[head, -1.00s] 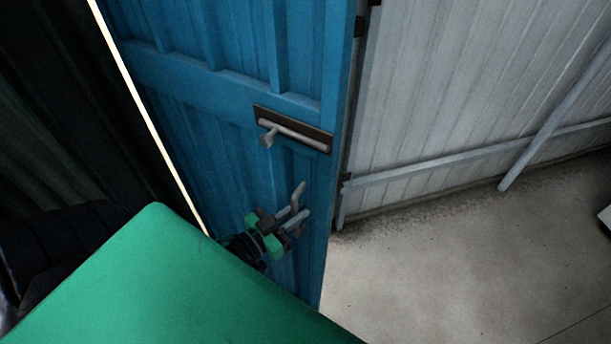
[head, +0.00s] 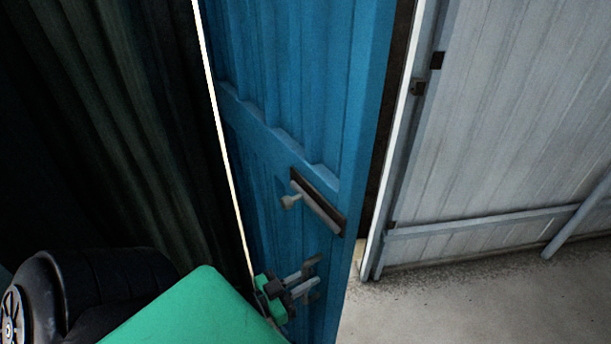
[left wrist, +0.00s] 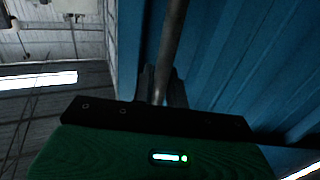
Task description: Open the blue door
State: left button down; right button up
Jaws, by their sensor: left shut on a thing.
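The blue door (head: 295,85) stands at an angle, with a dark gap between its right edge and the pale frame. A lever handle (head: 318,206) on a dark plate is mounted near that edge. My left gripper (head: 312,272), with green sides and grey fingers, is in front of the door below that plate. In the left wrist view, its fingers (left wrist: 161,92) are shut around a grey bar (left wrist: 173,35), with the blue door (left wrist: 245,60) behind it. I cannot tell how the bar joins the door. My right gripper is out of view.
The pale frame post (head: 402,140) with dark hinge-like blocks stands right of the door. A white corrugated wall (head: 510,110) and a diagonal brace (head: 580,220) lie beyond it. The concrete floor (head: 450,300) at the lower right is clear. Dark corrugated wall (head: 100,120) fills the left.

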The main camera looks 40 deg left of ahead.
pick_arm(q)
jog(key=c, duration=1.5)
grip_release()
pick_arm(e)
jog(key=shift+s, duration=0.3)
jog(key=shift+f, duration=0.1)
